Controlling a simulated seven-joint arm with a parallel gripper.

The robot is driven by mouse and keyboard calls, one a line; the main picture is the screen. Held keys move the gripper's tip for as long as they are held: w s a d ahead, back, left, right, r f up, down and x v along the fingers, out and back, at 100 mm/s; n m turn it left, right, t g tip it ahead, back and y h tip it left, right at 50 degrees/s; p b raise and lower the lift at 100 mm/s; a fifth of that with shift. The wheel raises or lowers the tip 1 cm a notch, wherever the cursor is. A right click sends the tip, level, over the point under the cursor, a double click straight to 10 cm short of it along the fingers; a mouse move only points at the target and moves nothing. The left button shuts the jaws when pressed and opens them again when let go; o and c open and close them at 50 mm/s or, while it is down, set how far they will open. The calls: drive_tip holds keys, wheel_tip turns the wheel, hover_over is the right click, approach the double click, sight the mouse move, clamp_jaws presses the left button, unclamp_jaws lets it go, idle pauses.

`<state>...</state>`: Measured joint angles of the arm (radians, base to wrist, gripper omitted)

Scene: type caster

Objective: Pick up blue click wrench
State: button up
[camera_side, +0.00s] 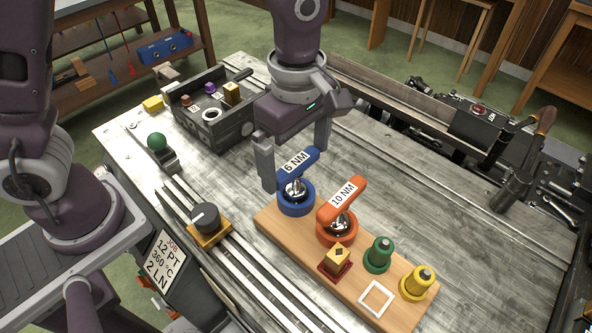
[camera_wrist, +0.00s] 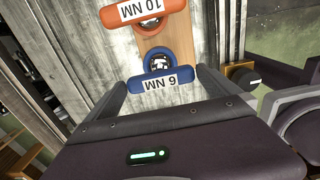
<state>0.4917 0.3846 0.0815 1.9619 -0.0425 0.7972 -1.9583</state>
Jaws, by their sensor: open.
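In the wrist view the blue handle (camera_wrist: 131,86) lies crosswise between my finger tips. My gripper (camera_side: 295,160) is open, with one finger on each side of the blue handle. The wrist view also shows both fingers of my gripper (camera_wrist: 160,90) spread apart. I cannot tell whether either finger touches the handle. The lower part of the wrench is partly hidden by the ring.
An orange 10 NM wrench (camera_side: 343,200) stands close beside the blue one. A yellow block (camera_side: 337,256), a green peg (camera_side: 379,254) and a yellow peg (camera_side: 418,283) share the board. A black dial (camera_side: 206,218) stands left. A grey casting box (camera_side: 212,110) is behind.

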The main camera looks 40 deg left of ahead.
wheel_tip(320, 180, down, 2)
drive_tip(key=c, duration=1.2)
wheel_tip(320, 180, up, 10)
drive_tip(key=shift+r, duration=0.1)
